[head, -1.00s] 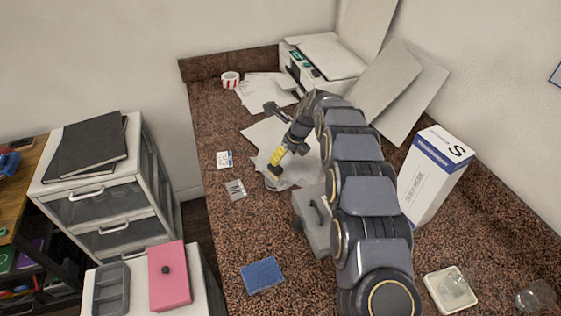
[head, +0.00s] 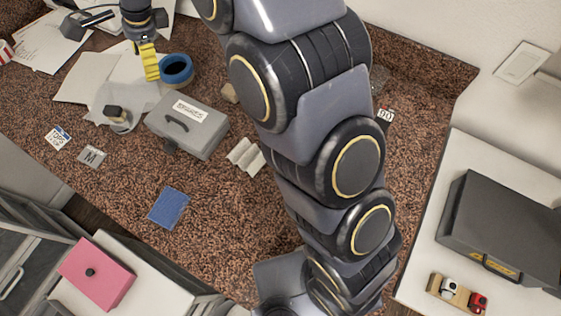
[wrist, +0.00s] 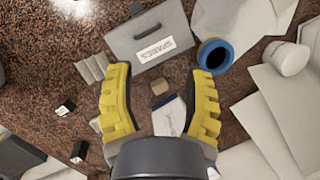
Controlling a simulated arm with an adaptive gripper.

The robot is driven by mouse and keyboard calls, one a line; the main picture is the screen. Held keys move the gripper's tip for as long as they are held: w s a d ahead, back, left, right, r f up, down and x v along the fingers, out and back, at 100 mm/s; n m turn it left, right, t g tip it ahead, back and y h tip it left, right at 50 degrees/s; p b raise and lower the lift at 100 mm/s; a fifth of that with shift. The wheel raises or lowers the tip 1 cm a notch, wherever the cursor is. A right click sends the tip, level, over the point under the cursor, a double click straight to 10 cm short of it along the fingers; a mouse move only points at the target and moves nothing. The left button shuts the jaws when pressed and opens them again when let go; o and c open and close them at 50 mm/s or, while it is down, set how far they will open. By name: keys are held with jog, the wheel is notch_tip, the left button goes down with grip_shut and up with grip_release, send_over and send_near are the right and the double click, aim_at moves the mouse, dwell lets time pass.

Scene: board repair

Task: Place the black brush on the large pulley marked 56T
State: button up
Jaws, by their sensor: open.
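Neither the brush nor the disc can be made out in the wrist view.
A grey case labelled SPARES (head: 206,140) stands right of the disc. A blue tape roll (head: 176,69) is behind it. A blue pad (head: 169,206) and small labelled packets (head: 91,156) lie in front. A white jar (wrist: 287,58) shows in the wrist view.

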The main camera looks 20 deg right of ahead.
jog(key=s+d+r+n+h, duration=0.1)
jog(key=s+d+r+n, duration=0.15)
jog(key=s+d, duration=0.2)
jog(key=s+d+r+n+g, duration=0.1)
jog(key=s+d+n, duration=0.2)
jog(key=s+d, duration=0.15)
jog(key=s+d+r+n+h, duration=0.1)
jog(key=s+d+r+n, duration=0.1)
jog(key=s+d, duration=0.25)
jog(key=s+d+n, duration=0.3)
jog(key=s+d, duration=0.1)
jog(key=s, duration=0.5)
jog(key=s+d+n+g+h, duration=0.1)
jog(key=s+d+n, duration=0.3)
jog(key=s, duration=0.5)
jog(key=shift+s+d+f+g, duration=0.15)
jog(key=shift+d+f+g, duration=0.15)
jog(key=shift+d+f, duration=0.1)
